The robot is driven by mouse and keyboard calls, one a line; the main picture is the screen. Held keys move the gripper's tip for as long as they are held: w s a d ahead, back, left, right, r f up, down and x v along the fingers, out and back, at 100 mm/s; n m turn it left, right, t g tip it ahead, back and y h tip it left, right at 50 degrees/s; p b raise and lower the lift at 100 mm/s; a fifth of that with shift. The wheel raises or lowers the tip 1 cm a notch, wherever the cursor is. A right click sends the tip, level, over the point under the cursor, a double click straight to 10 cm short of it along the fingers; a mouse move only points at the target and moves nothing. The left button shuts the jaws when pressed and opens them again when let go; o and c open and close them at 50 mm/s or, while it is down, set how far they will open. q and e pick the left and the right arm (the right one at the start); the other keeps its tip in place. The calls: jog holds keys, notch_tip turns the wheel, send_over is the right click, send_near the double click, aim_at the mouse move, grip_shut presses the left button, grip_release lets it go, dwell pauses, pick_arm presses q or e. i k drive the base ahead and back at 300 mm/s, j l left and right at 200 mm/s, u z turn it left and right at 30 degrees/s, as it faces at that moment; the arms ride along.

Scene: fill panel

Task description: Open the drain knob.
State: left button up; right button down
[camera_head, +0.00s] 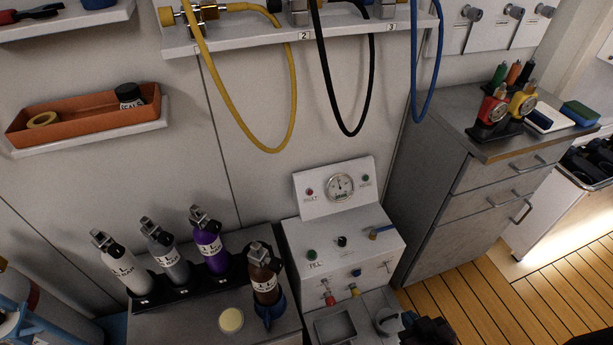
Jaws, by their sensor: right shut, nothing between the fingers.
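The fill panel (340,262) is a white box at the lower middle with a round gauge (340,187) on its upright back plate. I cannot read which one is the drain knob. My right gripper (430,334) is dark, shut and empty, low in front of the panel's right side, apart from the knobs. My left gripper is out of view.
Several bottles (208,240) stand in a black rack left of the panel; a brown bottle (264,275) stands nearer it. Yellow, black and blue hoses (368,80) hang above. A grey drawer cabinet (480,190) stands at right. The wooden floor (490,300) is clear.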

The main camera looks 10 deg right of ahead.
aim_at(331, 301)
jog(key=z, duration=0.6)
jog(key=k+j+z, duration=0.2)
jog(key=k+j, duration=0.15)
jog(key=k, duration=0.2)
